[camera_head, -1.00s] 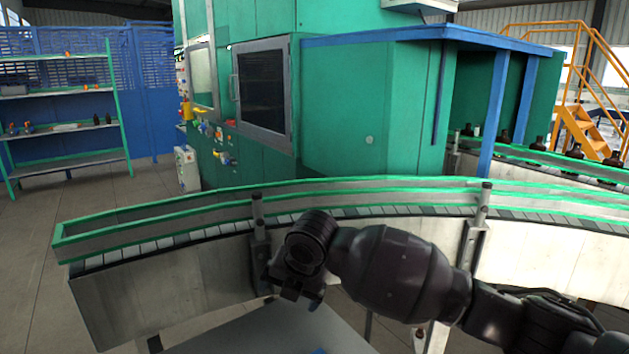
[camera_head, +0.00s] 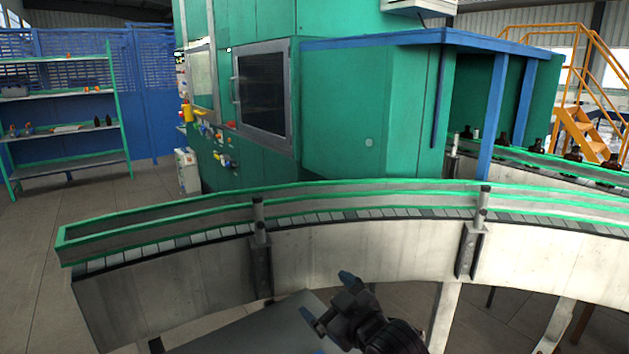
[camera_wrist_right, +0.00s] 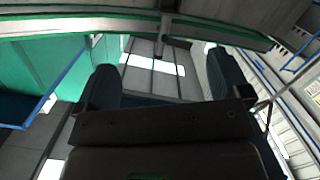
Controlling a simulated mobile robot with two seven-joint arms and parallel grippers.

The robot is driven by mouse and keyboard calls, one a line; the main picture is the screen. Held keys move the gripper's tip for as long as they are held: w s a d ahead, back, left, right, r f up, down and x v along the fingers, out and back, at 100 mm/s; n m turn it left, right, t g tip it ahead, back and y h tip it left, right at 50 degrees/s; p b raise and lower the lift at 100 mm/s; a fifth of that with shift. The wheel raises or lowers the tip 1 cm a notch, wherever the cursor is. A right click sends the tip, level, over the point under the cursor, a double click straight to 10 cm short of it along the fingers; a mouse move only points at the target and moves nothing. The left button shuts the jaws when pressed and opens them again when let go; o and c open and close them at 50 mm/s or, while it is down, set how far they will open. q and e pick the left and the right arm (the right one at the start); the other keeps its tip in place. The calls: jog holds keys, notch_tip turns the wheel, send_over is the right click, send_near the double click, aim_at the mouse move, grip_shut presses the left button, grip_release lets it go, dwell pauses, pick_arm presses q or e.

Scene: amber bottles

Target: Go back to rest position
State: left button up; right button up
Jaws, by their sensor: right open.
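My right gripper (camera_head: 328,298) is in the lower middle of the head view, in front of the near conveyor's side panel. Its two fingers are spread apart with nothing between them. The right wrist view also shows the open, empty fingers (camera_wrist_right: 165,85). My left gripper is not in view. Amber bottles (camera_head: 573,158) stand in a row on the far conveyor at the right, well away from my gripper.
The curved near conveyor (camera_head: 360,215) with green rails crosses the view, its belt empty. A grey flat surface (camera_head: 250,330) lies below it. Behind stand a green machine (camera_head: 360,110), a shelf (camera_head: 65,125) at the left and orange stairs (camera_head: 580,120) at the right.

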jog(key=s+d+f+m+t+h, duration=0.25)
jog(key=s+d+f+m, duration=0.3)
jog(key=d+f, duration=0.35)
jog(key=s+d+f+m+g+h, duration=0.1)
jog(key=s+d+f+h, duration=0.1)
jog(key=s+d+f, duration=0.3)
jog(key=s+d+f+m+g+h, duration=0.2)
jog(key=s+d+f, duration=0.3)
jog(key=s, duration=0.7)
jog(key=s+d+f+m+g+h, duration=0.1)
jog(key=s+d+f+g+h, duration=0.1)
jog(key=s+d+f, duration=0.3)
jog(key=s+f, duration=0.2)
jog(key=s, duration=0.1)
jog(key=shift+s+d+h+p, duration=0.3)
jog(key=shift+s+h+p, duration=0.05)
jog(key=shift+s+p, duration=0.05)
